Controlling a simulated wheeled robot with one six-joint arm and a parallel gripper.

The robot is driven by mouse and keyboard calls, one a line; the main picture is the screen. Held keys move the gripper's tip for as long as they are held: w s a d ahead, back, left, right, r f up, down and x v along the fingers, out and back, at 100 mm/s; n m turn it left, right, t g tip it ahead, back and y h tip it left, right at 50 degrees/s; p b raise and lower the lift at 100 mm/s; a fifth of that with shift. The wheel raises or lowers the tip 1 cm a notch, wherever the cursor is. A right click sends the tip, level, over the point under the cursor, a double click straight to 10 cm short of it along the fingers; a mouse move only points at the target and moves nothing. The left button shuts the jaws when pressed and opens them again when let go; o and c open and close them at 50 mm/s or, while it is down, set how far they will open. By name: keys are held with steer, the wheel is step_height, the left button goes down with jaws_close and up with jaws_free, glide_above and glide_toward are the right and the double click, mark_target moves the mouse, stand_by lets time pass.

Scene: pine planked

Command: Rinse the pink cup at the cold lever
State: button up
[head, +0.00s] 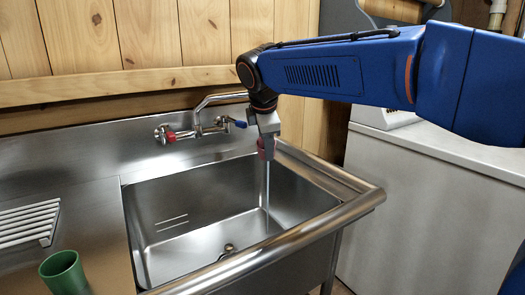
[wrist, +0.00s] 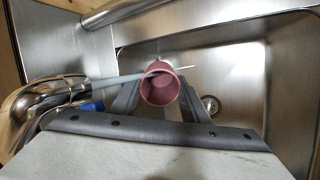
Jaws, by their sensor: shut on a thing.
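The pink cup (head: 266,147) is between the fingers of my gripper (head: 267,133), over the sink near the spout. In the wrist view the cup (wrist: 160,89) shows its round open mouth, with a dark finger of my gripper (wrist: 160,92) on each side. The cold lever, with a blue grip (head: 239,124), is on the right of the wall tap; its blue (wrist: 94,106) also shows in the wrist view. A thin water stream (head: 267,185) falls below the cup into the sink. In the wrist view a grey-blue streak meets the cup's rim; whether water enters is unclear.
The steel sink basin (head: 190,215) has a drain (head: 229,248) and a raised front rim. A red lever (head: 170,136) is on the tap's left. A green cup (head: 64,272) and a white rack (head: 28,223) stand left of the basin. A white cabinet (head: 430,185) stands right.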

steer(key=shift+a, duration=0.2)
steer(key=shift+a, duration=0.4)
steer(key=shift+d, duration=0.15)
stand_by(0.3)
steer(key=shift+d, duration=0.45)
steer(key=s, duration=0.8)
steer(key=shift+a, duration=0.25)
stand_by(0.5)
stand_by(1.2)
steer(key=s+r, duration=0.4)
steer(key=s, duration=0.1)
steer(key=shift+a, duration=0.2)
